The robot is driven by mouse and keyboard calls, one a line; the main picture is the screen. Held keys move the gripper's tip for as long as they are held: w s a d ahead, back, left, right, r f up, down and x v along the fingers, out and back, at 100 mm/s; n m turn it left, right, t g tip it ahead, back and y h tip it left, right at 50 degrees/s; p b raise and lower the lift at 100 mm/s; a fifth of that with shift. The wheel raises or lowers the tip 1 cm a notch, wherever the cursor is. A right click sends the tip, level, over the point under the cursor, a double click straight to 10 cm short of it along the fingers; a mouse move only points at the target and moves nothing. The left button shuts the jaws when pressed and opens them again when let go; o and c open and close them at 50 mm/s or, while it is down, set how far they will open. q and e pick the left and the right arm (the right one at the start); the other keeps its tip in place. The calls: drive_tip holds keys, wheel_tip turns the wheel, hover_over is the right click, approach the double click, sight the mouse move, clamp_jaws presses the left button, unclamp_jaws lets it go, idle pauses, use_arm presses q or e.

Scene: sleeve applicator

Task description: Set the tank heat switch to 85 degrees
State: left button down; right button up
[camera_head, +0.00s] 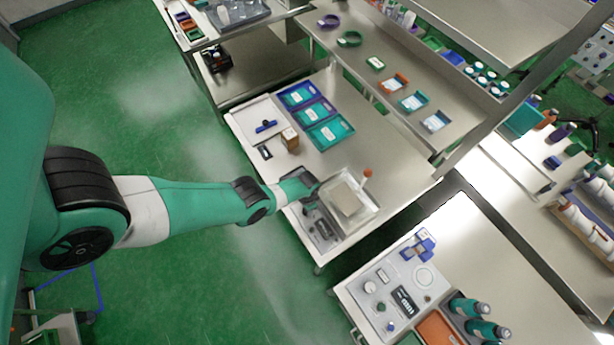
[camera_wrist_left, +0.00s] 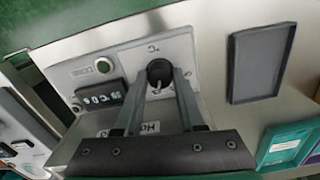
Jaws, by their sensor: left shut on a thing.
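A round black knob (camera_wrist_left: 160,69) with a light pointer mark sits on a grey control panel (camera_wrist_left: 125,62) in the left wrist view. My left gripper (camera_wrist_left: 165,86) is shut on this knob, one finger on each side of it. A small dark display (camera_wrist_left: 101,95) with white digits is beside it; the picture is turned and I cannot read the digits surely. In the head view my left gripper (camera_head: 308,197) is at the left side of a clear-walled tank (camera_head: 368,222), and the knob is hidden.
Another control panel (camera_head: 385,300) stands on the right-hand bench. A dark flat tray (camera_wrist_left: 262,62) is right of the panel in the wrist view.

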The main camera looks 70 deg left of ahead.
idle(0.4)
use_arm(q)
drive_tip(key=c, duration=0.5)
unclamp_jaws()
